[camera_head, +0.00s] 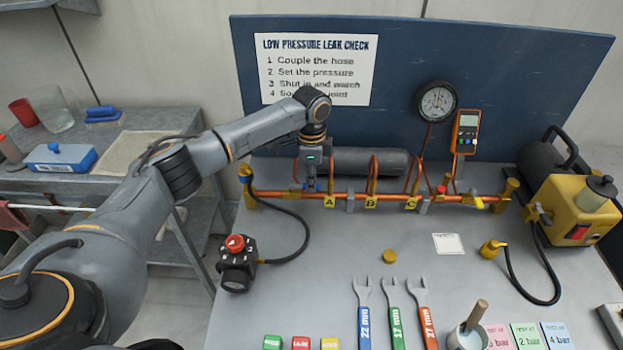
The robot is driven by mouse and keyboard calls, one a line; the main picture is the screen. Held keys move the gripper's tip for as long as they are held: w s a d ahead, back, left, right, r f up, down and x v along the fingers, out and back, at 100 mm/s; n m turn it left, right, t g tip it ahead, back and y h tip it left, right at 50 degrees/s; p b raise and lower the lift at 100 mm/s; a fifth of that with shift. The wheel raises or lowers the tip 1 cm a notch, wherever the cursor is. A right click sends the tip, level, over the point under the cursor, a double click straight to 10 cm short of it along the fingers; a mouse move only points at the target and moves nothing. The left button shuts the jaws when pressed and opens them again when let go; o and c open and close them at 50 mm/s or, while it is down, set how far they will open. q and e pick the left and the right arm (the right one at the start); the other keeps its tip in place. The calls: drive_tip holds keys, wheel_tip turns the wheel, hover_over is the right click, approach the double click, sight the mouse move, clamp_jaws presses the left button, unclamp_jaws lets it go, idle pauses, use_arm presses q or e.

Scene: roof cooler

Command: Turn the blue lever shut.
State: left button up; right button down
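The copper pipe (345,196) runs level across the bench in front of the blue board, with yellow tags A, B and C along it. My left arm reaches in from the left, and my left gripper (310,184) points down at the pipe just left of tag A. A small blue part, probably the blue lever, shows at the gripper's fingertips, mostly hidden by them. I cannot tell whether the fingers touch it, how it is turned, or whether they are open. My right gripper is not in view.
A round gauge (437,101) and an orange meter (466,132) stand behind the pipe. A black hose (300,225) curves from the pipe's left end to a black regulator with a red knob (235,243). Several wrenches lie in front. A yellow pump (575,208) stands right.

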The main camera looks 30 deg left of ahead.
use_arm(q)
clamp_jaws()
drive_tip(key=shift+s+d+r+m+p, duration=0.2)
drive_tip(key=shift+m+p, duration=0.3)
drive_tip(key=shift+p, duration=0.35)
drive_tip(key=s+a+m+p, duration=0.2)
drive_tip(key=s+m+p, duration=0.4)
drive_tip(key=m, duration=1)
drive_tip(key=shift+s+a+f+m+p, duration=0.15)
drive_tip(key=shift+a+m+p, duration=0.25)
drive_tip(key=shift+p, duration=1)
